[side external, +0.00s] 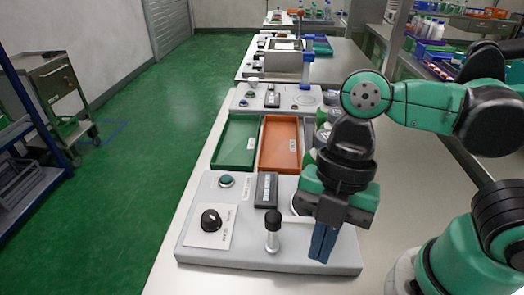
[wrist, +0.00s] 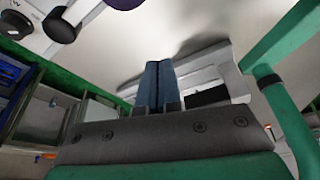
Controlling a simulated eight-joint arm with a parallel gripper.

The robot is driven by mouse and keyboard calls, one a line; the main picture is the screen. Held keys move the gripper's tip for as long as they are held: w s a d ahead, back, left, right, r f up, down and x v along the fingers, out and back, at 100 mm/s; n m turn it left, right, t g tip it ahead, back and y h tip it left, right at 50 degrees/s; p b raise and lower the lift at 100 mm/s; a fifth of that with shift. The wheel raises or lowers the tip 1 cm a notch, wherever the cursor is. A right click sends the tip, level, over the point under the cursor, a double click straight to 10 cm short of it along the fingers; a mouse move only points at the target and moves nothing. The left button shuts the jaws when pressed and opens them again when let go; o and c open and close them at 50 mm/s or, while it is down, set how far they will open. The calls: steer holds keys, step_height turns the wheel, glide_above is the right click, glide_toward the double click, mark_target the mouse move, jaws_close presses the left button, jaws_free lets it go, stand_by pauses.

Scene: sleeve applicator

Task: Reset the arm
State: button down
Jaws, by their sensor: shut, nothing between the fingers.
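My gripper (side external: 322,243) is shut and empty, with its two blue fingers pressed together and pointing down. In the side view it is in front of the right end of the near grey applicator base (side external: 215,253), to the right of a black-topped lever post (side external: 273,232). I cannot tell whether the fingertips touch the base. In the wrist view the shut blue fingers (wrist: 157,85) stand side by side with nothing between them.
Behind the base lie an empty green tray (side external: 237,142) and an orange tray (side external: 280,144). Bottles partly hidden by my arm stand right of the orange tray. A second grey device (side external: 275,98) stands farther back. A cart (side external: 58,95) and blue shelving are at left, across open green floor.

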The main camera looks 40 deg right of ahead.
steer(key=s+d+n, duration=0.1)
steer(key=d+n, duration=0.1)
steer(key=shift+s+d+r+g, duration=0.1)
steer(key=shift+s+d+g, duration=0.25)
steer(key=shift+d+g, duration=0.05)
stand_by(1.3)
